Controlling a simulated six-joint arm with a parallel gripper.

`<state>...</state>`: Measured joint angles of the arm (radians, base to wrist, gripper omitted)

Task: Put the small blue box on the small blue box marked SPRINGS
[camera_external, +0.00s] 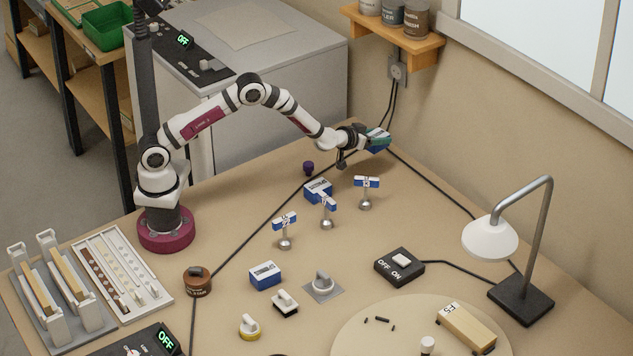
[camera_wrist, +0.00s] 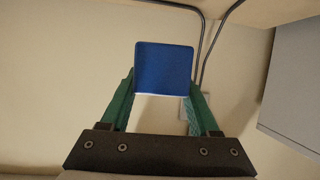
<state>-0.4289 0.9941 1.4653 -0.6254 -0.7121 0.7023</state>
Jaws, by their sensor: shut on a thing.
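My gripper (camera_external: 376,139) is held up near the wall at the back of the bench. Its green fingers (camera_wrist: 160,95) are shut on a small blue box (camera_wrist: 164,67), which shows plain blue in the wrist view and is mostly hidden by the fingers in the external view. Two other small blue boxes with white tops stand on the bench. One blue box (camera_external: 317,188) is towards the back, below and left of my gripper. The other blue box (camera_external: 265,275) is near the middle front. The marks on both are too small to read.
Blue-and-white bars on metal posts (camera_external: 285,243) stand around the back box. A dark purple knob (camera_external: 309,168), a switch box (camera_external: 400,266), a grey knob (camera_external: 322,286) and a lamp (camera_external: 490,238) are also on the bench. A black cable crosses it.

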